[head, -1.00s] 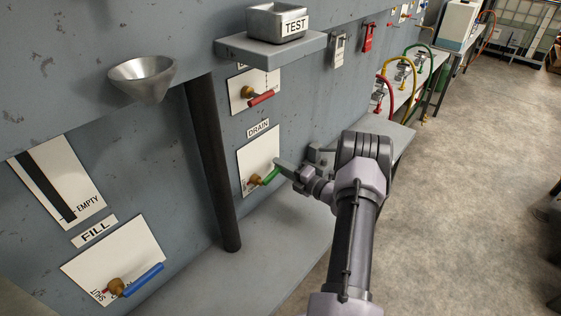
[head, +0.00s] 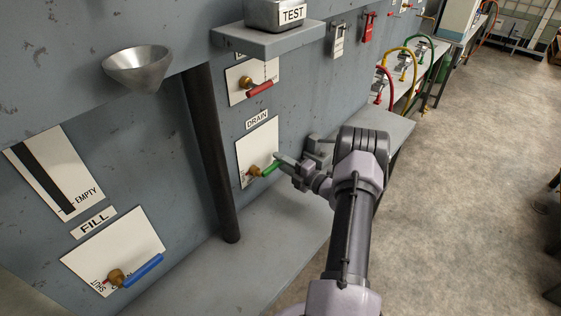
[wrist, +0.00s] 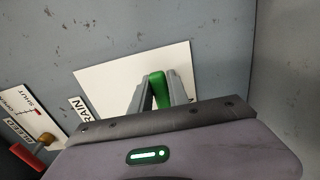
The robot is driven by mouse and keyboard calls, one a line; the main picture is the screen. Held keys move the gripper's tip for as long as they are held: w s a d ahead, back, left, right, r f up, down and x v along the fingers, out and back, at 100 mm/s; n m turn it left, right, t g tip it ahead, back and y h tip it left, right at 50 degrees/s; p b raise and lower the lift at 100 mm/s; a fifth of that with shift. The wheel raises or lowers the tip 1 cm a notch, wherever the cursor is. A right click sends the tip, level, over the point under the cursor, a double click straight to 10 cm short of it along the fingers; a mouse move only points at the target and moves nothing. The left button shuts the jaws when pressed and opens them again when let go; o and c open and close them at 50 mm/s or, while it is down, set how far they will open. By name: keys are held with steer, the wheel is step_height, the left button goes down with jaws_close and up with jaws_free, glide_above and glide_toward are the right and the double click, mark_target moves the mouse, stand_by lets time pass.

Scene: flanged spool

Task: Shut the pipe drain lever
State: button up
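The drain lever (head: 269,169) has a green handle on a brass valve body, on the white plate (head: 250,150) under the DRAIN label. Its handle points right and slightly up in the head view. My gripper (head: 277,163) is at the handle's free end. In the wrist view the green handle (wrist: 158,88) sits between my two grey fingers (wrist: 157,80), with no clear gap on either side, so they look shut on it. The brass body is hidden in the wrist view, and the plate's position marks are not readable.
A red lever (head: 259,90) is above the drain plate, and a blue FILL lever (head: 143,271) is at lower left. A dark vertical pipe (head: 212,155) stands left of the drain plate. A grey shelf (head: 268,42) juts out above. A grey ledge (head: 262,255) runs below.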

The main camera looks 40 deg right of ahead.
steer(key=o, duration=0.4)
steer(key=shift+s, duration=0.1)
steer(key=s+d+p, duration=0.1)
steer(key=s+p, duration=0.1)
steer(key=s, duration=1.5)
steer(key=shift+s+d, duration=0.15)
